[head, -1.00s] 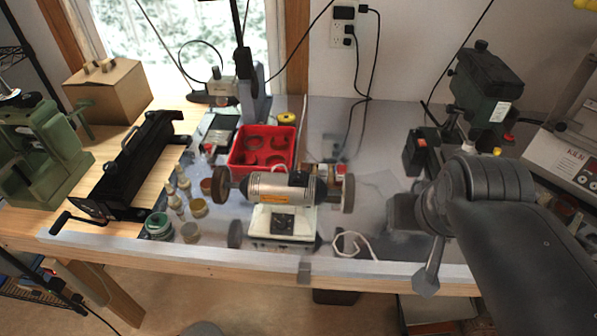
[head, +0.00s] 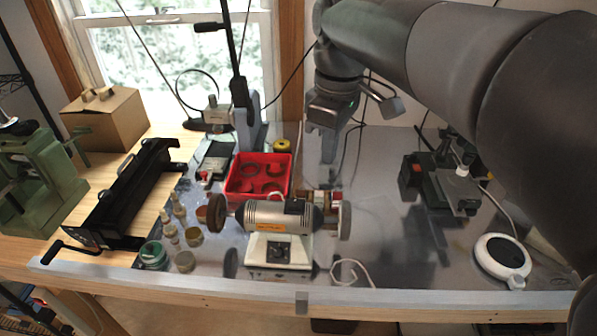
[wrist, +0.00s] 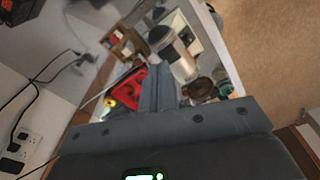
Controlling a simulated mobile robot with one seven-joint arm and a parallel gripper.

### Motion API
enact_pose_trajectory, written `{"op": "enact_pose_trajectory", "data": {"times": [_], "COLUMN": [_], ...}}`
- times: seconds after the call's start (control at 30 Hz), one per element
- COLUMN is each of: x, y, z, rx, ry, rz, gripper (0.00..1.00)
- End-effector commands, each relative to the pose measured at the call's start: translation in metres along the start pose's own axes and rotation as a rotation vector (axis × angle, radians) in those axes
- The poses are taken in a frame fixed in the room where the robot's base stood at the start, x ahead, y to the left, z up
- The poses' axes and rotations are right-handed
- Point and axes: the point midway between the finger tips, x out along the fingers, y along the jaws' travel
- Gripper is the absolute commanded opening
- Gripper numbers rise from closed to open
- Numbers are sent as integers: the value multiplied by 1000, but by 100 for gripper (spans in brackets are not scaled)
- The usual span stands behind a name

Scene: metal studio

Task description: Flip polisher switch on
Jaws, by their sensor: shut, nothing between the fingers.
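A red tray (head: 258,196) stands behind the polisher to the left. Small jars (head: 185,262) are at its left. A round white device (head: 502,258) and a dark machine (head: 447,188) are further right, with clear bench between.

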Motion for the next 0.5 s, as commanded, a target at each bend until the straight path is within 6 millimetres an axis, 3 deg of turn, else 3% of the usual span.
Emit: {"op": "enact_pose_trajectory", "data": {"times": [0.03,0.2,0.5], "x": [-1,-5,-7], "y": [3,6,6], "z": [-14,-47,-71], "rx": [-63,-256,-400], "ry": [-13,-46,-66], "rz": [-23,-91,-145], "gripper": [0,0,0]}}
